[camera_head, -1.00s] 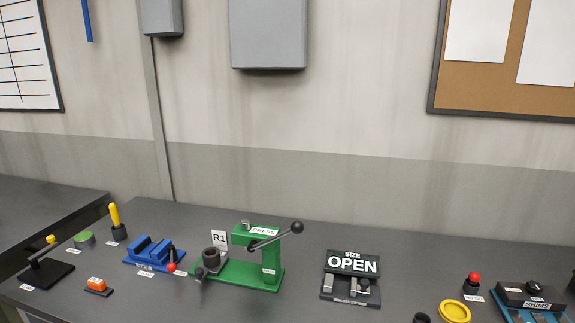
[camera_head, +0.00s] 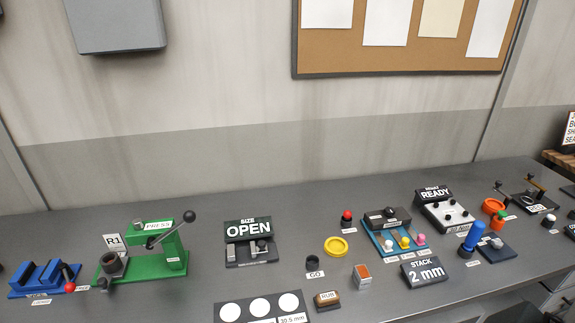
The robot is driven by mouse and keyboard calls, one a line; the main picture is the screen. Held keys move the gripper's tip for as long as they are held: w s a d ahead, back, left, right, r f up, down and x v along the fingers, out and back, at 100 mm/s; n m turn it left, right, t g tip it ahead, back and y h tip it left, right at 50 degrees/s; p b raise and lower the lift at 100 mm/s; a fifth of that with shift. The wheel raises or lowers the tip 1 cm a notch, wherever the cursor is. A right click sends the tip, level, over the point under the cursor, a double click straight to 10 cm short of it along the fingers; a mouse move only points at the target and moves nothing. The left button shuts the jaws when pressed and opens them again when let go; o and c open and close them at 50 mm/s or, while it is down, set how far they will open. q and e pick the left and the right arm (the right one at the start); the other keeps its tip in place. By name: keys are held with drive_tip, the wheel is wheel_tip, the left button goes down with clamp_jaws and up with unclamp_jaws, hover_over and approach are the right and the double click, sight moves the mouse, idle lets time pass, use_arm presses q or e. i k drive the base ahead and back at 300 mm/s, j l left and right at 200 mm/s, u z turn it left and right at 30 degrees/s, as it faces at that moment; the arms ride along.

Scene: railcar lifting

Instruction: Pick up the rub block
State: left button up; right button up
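A small brown block with a label that seems to read "RUB" (camera_head: 327,300) lies at the front edge of the picture, on the dark workbench (camera_head: 210,290). It is just right of a dark plate with white discs. Nothing touches it from above. Neither of my grippers is in view.
The plate with white discs (camera_head: 260,308) is close on the block's left. An orange-topped box (camera_head: 362,276) stands to its right, and a "STACK 2 mm" sign (camera_head: 425,271) is farther right. Behind are a black "GO" piece (camera_head: 313,263), a yellow ring (camera_head: 337,246) and the "OPEN" gauge (camera_head: 250,241).

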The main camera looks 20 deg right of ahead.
sight(328, 301)
drive_tip(key=z, duration=1.05)
drive_tip(key=i+j, duration=0.15)
drive_tip(key=i, duration=0.25)
drive_tip(key=i+j, duration=0.2)
drive_tip(key=i, duration=0.2)
drive_tip(key=i+j, duration=0.15)
drive_tip(key=i, duration=0.25)
drive_tip(key=z, duration=0.05)
